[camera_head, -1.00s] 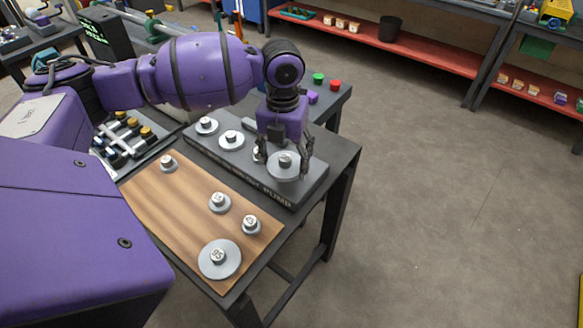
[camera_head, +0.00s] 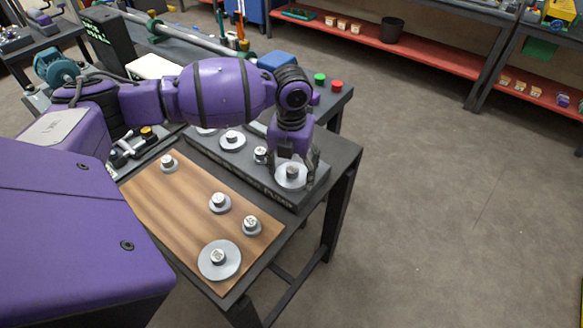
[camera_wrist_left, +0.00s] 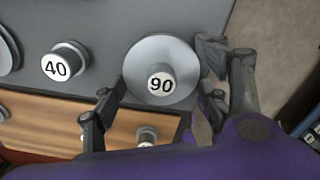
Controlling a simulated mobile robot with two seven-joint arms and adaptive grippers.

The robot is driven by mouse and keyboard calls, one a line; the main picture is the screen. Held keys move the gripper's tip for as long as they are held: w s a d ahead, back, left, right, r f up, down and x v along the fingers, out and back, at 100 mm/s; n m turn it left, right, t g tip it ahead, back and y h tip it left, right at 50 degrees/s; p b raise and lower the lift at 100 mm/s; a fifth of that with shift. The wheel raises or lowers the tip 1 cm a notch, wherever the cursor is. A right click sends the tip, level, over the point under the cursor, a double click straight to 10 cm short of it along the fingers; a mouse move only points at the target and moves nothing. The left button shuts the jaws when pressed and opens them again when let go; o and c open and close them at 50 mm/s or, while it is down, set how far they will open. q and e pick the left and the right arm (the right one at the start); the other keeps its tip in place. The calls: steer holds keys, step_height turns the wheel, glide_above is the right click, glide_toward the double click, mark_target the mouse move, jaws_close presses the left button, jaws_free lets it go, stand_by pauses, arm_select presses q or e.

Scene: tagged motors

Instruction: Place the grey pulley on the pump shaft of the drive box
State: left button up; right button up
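The grey pulley (camera_head: 291,177), a wide disc with a hub marked 90, is at the right end of the dark drive box (camera_head: 225,170), above the front lettering that seems to read PUMP. It fills the middle of the left wrist view (camera_wrist_left: 160,70). My left gripper (camera_head: 292,168) points down with one finger on each side of the disc; in the wrist view the fingertips (camera_wrist_left: 160,72) meet its rim. The pulley hides the pump shaft, and I cannot tell whether it is fully seated. My right gripper is not in view.
A small hub marked 40 (camera_wrist_left: 62,63) and another pulley (camera_head: 232,140) stand on the box to the left. A wooden board (camera_head: 180,205) in front holds several pulleys, including a large one (camera_head: 219,259). Green and red buttons (camera_head: 328,82) are behind; the table's right edge is close.

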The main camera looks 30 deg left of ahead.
mark_target(292, 170)
arm_select(q)
steer(key=o, duration=0.3)
steer(key=shift+o, duration=0.2)
steer(key=shift+r, duration=0.1)
step_height(292, 170, up, 12)
steer(key=shift+r, duration=0.15)
steer(key=shift+s, duration=0.1)
stand_by(0.5)
